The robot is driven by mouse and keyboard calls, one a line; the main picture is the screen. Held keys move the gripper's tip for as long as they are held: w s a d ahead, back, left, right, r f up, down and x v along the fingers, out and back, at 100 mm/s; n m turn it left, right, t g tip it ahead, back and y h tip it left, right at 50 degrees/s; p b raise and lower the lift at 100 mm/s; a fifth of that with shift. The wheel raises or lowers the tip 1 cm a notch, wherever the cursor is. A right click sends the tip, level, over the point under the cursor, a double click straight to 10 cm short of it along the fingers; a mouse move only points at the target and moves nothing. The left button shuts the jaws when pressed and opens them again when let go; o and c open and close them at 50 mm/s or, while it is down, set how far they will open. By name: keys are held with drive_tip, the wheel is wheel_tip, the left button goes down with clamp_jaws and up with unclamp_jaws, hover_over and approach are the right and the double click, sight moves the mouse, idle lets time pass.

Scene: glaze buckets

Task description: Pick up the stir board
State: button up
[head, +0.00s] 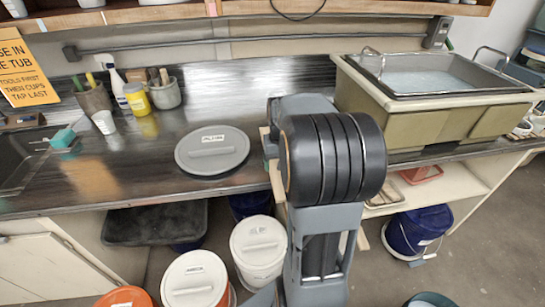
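I cannot pick out the stir board for certain in the head view. Pale wood-coloured edges (277,182) show just left of my arm, but I cannot tell whether they belong to a board or to the bench. My arm stands in the middle of the view and hides part of the counter and the floor behind it. My gripper's fingers do not show, so I cannot see what they hold.
A grey lid (212,155) lies on the dark counter (240,105). Lidded buckets, one white (258,262), stand on the floor below. A blue bucket (417,232) stands right of my arm. A large sink tub (430,120) is at the back right. Grey floor is open at lower right.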

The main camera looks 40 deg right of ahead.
sight(279, 184)
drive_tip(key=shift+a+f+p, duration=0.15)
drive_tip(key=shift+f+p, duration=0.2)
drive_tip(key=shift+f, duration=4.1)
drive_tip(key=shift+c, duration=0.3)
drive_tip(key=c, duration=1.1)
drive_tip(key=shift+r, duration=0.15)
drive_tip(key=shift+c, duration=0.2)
